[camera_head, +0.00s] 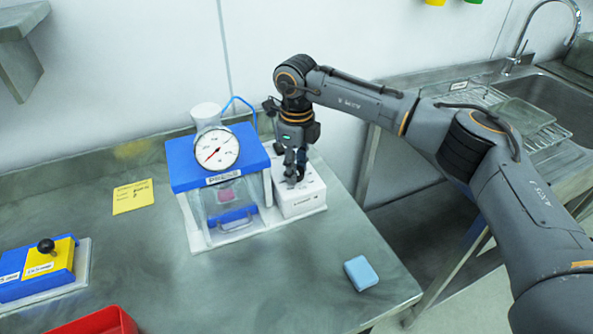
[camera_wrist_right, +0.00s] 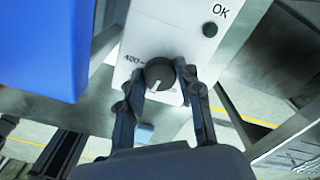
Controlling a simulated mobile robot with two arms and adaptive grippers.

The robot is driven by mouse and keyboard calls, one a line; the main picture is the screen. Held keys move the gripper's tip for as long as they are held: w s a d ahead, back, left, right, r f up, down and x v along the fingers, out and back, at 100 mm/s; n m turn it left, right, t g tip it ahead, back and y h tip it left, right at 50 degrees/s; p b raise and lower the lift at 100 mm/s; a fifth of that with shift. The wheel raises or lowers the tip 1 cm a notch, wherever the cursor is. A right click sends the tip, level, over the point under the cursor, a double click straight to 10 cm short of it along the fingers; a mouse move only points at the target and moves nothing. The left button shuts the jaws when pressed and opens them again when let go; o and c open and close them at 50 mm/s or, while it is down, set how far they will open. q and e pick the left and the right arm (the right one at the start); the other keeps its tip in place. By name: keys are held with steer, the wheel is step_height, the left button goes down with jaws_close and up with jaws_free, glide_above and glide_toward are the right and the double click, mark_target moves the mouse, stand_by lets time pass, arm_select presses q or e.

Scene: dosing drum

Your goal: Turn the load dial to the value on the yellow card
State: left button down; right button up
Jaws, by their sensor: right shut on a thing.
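The load dial (camera_wrist_right: 160,74) is a dark round knob with a pale pointer mark, on the face of a white control box (camera_head: 301,192). In the right wrist view a printed "400" shows at its left; other markings are partly hidden. My right gripper (camera_wrist_right: 164,82) is shut on the dial, one finger on each side. In the head view the same gripper (camera_head: 294,178) reaches down to the box and hides the dial. The yellow card (camera_head: 133,197) lies on the bench left of the press; its writing is too small to read. My left gripper is not in view.
The blue press (camera_head: 187,170) with a round gauge (camera_head: 217,149) stands against the box's left side. A blue block (camera_head: 361,273) lies near the bench's right edge. A red tray (camera_head: 103,322) and a blue-yellow device (camera_head: 50,262) are at the left. A sink is far right.

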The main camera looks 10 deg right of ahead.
steer(key=m+b, duration=0.1)
steer(key=m, duration=0.2)
steer(key=shift+m, duration=0.4)
steer(key=shift+m+b, duration=0.45)
steer(key=shift+m, duration=1.35)
steer(key=o, duration=1.1)
steer(key=shift+o, duration=0.2)
step_height(320, 180, up, 12)
